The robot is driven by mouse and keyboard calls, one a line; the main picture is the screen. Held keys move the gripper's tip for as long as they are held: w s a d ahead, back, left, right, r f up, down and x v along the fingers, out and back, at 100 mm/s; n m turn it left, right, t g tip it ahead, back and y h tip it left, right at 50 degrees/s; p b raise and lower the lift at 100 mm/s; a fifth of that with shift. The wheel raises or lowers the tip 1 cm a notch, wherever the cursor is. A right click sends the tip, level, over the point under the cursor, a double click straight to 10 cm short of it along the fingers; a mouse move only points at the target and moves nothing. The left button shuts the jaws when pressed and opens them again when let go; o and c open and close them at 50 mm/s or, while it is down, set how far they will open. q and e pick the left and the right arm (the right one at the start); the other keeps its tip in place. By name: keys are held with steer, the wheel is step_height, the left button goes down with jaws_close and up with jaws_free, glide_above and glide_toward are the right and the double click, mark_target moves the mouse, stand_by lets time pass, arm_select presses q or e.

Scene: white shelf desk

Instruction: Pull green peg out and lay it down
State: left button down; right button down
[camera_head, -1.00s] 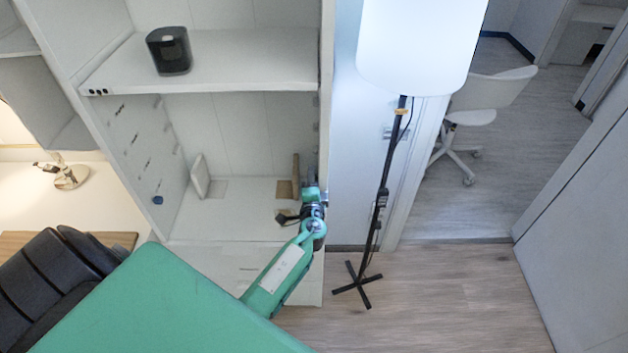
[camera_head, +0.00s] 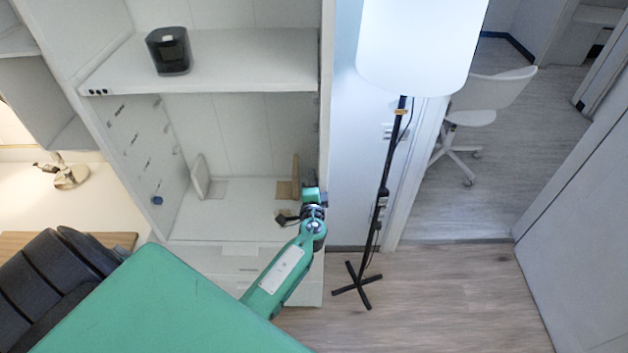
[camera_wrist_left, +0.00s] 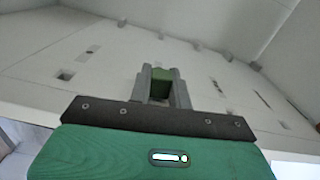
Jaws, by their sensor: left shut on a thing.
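In the left wrist view a small green peg (camera_wrist_left: 162,78) sits between the two grey fingers of my left gripper (camera_wrist_left: 161,72), which is shut on it. Behind it is a pale surface (camera_wrist_left: 110,65) with several small dark slots or marks. I cannot tell whether the peg's far end is in a hole or free. In the head view my left gripper (camera_head: 281,219) is small and dark, low in the shelf near its right side. The peg cannot be made out there. My right gripper is not in view.
The white shelf (camera_head: 235,215) has a side wall on the right close to my arm. A black device (camera_head: 169,50) stands on the upper board (camera_head: 250,68). A wooden piece (camera_head: 295,175) stands behind the gripper. A floor lamp (camera_head: 385,190) stands right of the shelf.

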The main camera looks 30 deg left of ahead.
arm_select(q)
steer(key=shift+n+b, duration=0.3)
stand_by(0.4)
steer(key=shift+w+r+n+b, duration=0.1)
steer(key=shift+r+n+b, duration=0.15)
steer(key=shift+n+b, duration=0.05)
steer(key=shift+a+r, duration=0.1)
steer(key=shift+r, duration=0.05)
stand_by(0.6)
steer(key=shift+a, duration=0.3)
steer(key=shift+s+a, duration=0.3)
steer(key=shift+a, duration=0.05)
steer(key=shift+s+a, duration=0.15)
steer(key=shift+s+a, duration=0.1)
steer(key=shift+s, duration=0.15)
steer(key=shift+f, duration=0.25)
